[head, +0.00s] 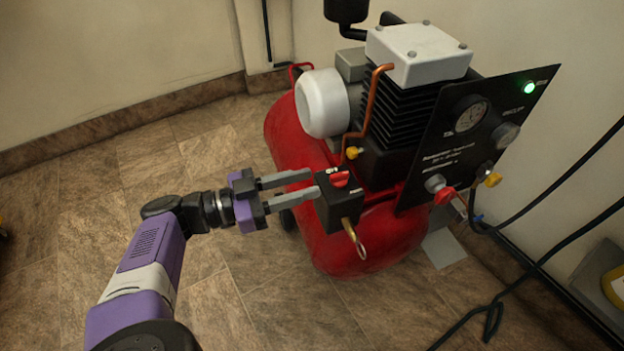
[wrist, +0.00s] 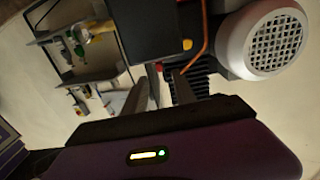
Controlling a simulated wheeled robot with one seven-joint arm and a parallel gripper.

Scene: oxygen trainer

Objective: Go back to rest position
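My gripper (head: 292,191) is stretched out toward the red compressor (head: 285,135) in the head view. Its two grey fingers are spread apart, with nothing seen between them. The fingertips are close to the black switch box (head: 338,208) with a red knob (head: 339,179) on top; I cannot tell whether they touch it. In the wrist view, the fingers (wrist: 155,92) point toward the compressor's black box, and the white motor housing (wrist: 265,42) is at the right.
A black gauge panel (head: 480,120) with a lit green lamp (head: 529,88) stands at the compressor's right. Black cables (head: 548,262) hang and lie along the right wall. A copper pipe (head: 371,105) runs up beside the motor.

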